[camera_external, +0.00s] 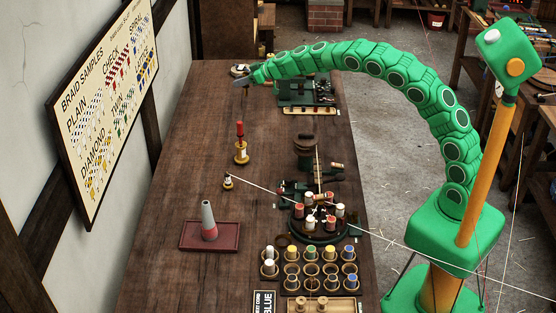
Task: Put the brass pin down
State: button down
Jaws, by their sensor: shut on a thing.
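My gripper (241,82) is at the end of the green segmented arm, over the far end of the long dark wooden table (185,170). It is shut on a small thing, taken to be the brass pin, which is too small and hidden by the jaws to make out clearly. A small dark round object with a pale top (239,70) sits right beside the gripper; I cannot tell whether they touch.
A green machine (305,92) stands right of the gripper. A brass stand with a red top (241,150), a grey-and-red cone on a tray (209,222), a braiding device (320,215) and bobbins (310,265) stand nearer. The table's left middle is clear. A taut cord crosses the front.

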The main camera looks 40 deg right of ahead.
jog(key=s+a+n+g+y, duration=0.2)
jog(key=s+a+n+g, duration=0.15)
jog(key=s+a, duration=1.05)
jog(key=s+a+n+g+y, duration=0.35)
jog(key=s+a, duration=0.75)
jog(key=a, duration=0.5)
jog(key=s+a+n+g, duration=0.2)
jog(key=s+a, duration=0.3)
jog(key=s, duration=0.6)
jog(key=s+a+n+g, duration=0.2)
jog(key=s+a+n, duration=0.15)
jog(key=s, duration=0.65)
jog(key=s+a+n+g, duration=0.1)
jog(key=s+a+g, duration=0.1)
jog(key=s+a, duration=0.65)
notch_tip(320, 180, down, 11)
jog(key=s+d, duration=0.2)
jog(key=d, duration=0.1)
jog(key=shift+h, duration=0.25)
jog(key=shift+w+a+f, duration=1.05)
jog(key=shift+a+f, duration=1.05)
jog(key=shift+f, duration=0.1)
jog(key=shift+w+a+f, duration=1.1)
jog(key=shift+a+f, duration=0.95)
jog(key=shift+f, duration=0.1)
jog(key=shift+w+a+f, duration=1.05)
jog(key=shift+a+f, duration=1.05)
jog(key=shift+f, duration=0.1)
jog(key=shift+f, duration=0.15)
